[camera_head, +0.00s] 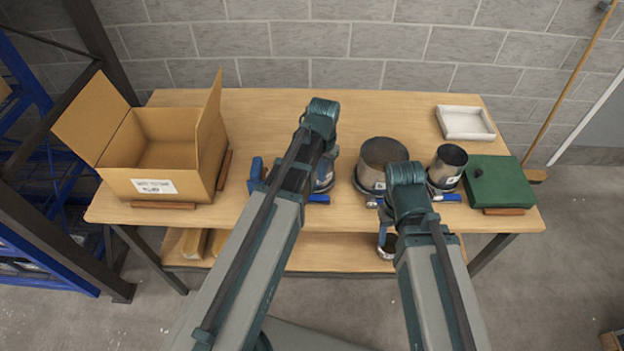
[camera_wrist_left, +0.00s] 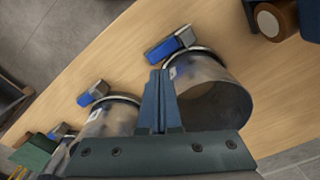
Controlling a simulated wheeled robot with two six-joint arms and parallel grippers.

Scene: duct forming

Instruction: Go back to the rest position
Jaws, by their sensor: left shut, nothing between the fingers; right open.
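My left gripper shows in the left wrist view (camera_wrist_left: 160,102), its fingers shut together with nothing between them. It is close beside a metal duct ring (camera_wrist_left: 222,95). In the head view my left arm hides this gripper and most of that ring (camera_head: 324,180). My right gripper (camera_head: 388,242) shows only in part beside my right arm, low at the table's front edge. It is open, and my arm covers much of it.
The wooden table (camera_head: 270,110) holds an open cardboard box (camera_head: 150,182), a wide metal ring (camera_head: 370,178), a smaller ring (camera_head: 447,168), a green case (camera_head: 497,182) and a white tray (camera_head: 465,122). Blue clamps (camera_wrist_left: 172,43) stand by the rings. The table's back middle is clear.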

